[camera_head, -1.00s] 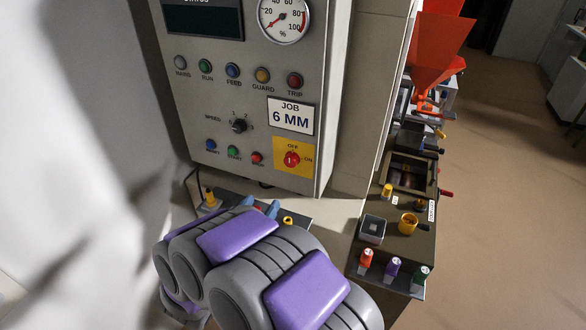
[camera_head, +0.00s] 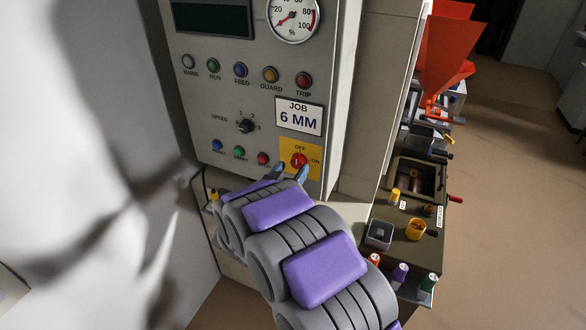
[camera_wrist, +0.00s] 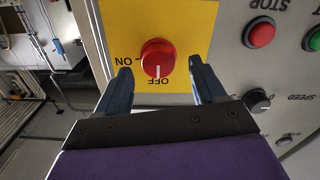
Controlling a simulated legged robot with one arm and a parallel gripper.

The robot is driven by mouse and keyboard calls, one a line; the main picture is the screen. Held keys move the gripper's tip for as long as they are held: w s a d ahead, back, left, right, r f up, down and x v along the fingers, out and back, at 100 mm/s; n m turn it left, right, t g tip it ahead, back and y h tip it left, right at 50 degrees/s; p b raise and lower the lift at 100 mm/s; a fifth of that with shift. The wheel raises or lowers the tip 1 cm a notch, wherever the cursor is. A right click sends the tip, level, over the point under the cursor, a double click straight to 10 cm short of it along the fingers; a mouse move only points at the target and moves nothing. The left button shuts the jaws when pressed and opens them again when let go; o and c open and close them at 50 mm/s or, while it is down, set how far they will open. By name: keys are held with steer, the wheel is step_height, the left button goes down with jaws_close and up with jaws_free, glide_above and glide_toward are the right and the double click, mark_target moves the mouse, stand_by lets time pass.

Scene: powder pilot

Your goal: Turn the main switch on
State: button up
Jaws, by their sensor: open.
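The main switch is a red rotary knob (camera_head: 299,160) on a yellow plate (camera_head: 287,146) at the lower right of the grey control panel. In the wrist view the red knob (camera_wrist: 157,60) appears upside down, with its white mark at the OFF label and ON to one side. My gripper (camera_wrist: 160,86) is open, its two blue fingers on either side of the knob and apart from it. In the head view my gripper (camera_head: 290,172) is just below the knob. I cannot tell how far the fingertips are from the panel face.
The panel (camera_head: 200,110) also carries a speed knob (camera_head: 246,126), start and stop buttons, several lamps, a gauge (camera_head: 293,15) and a JOB 6 MM sign (camera_head: 298,116).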

steer(key=shift+x, duration=0.95)
steer(key=c, duration=1)
